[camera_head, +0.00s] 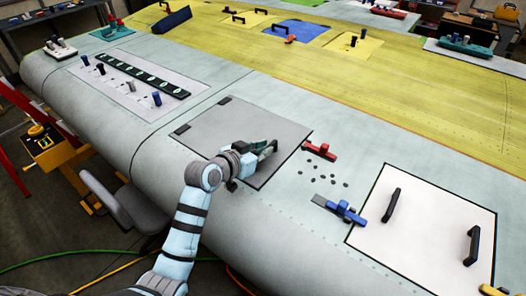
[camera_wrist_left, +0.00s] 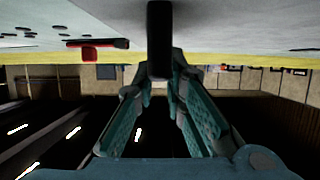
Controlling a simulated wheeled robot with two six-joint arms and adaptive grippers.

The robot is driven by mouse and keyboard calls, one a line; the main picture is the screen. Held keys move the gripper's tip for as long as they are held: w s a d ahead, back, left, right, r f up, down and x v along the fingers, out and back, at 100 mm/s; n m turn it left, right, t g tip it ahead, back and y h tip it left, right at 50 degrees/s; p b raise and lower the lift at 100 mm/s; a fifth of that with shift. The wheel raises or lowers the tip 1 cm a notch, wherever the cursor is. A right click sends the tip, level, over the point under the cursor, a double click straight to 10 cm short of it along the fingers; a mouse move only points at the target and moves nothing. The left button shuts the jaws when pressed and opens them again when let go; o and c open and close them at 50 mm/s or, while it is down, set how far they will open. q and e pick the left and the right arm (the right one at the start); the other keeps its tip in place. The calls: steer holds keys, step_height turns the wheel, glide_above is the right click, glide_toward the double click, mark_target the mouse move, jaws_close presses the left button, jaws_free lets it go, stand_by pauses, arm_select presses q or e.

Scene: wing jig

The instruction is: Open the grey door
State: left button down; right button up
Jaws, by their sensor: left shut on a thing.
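The grey door (camera_head: 232,132) is a flat square panel in the pale wing surface. It looks level with the surface around it, and dark hinge-like pieces sit at its left and upper edges. My left gripper (camera_head: 264,148) is over the door's right part, shut on its black handle. In the left wrist view the dark handle (camera_wrist_left: 160,38) comes down from the pale surface between the fingertips of my left gripper (camera_wrist_left: 158,72). In the head view the gripper hides most of the handle. My right gripper is in neither view.
A red latch (camera_head: 319,150) lies just right of the door, and a blue latch (camera_head: 340,209) lies nearer the white panel (camera_head: 425,225) with two black handles. Several small dark pieces lie between the latches. A grey chair (camera_head: 130,200) stands below the wing edge.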

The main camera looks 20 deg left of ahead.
arm_select(q)
steer(key=w+a+r+n+h, duration=0.1)
steer(key=a+r, duration=0.3)
steer(key=r, duration=0.4)
steer(key=w+a+r+n+h, duration=0.2)
steer(key=a+r+n, duration=0.1)
steer(key=r, duration=0.6)
steer(key=shift+w+a+r+n+g, duration=0.15)
steer(key=shift+a+n+g, duration=0.2)
steer(key=shift+a, duration=0.45)
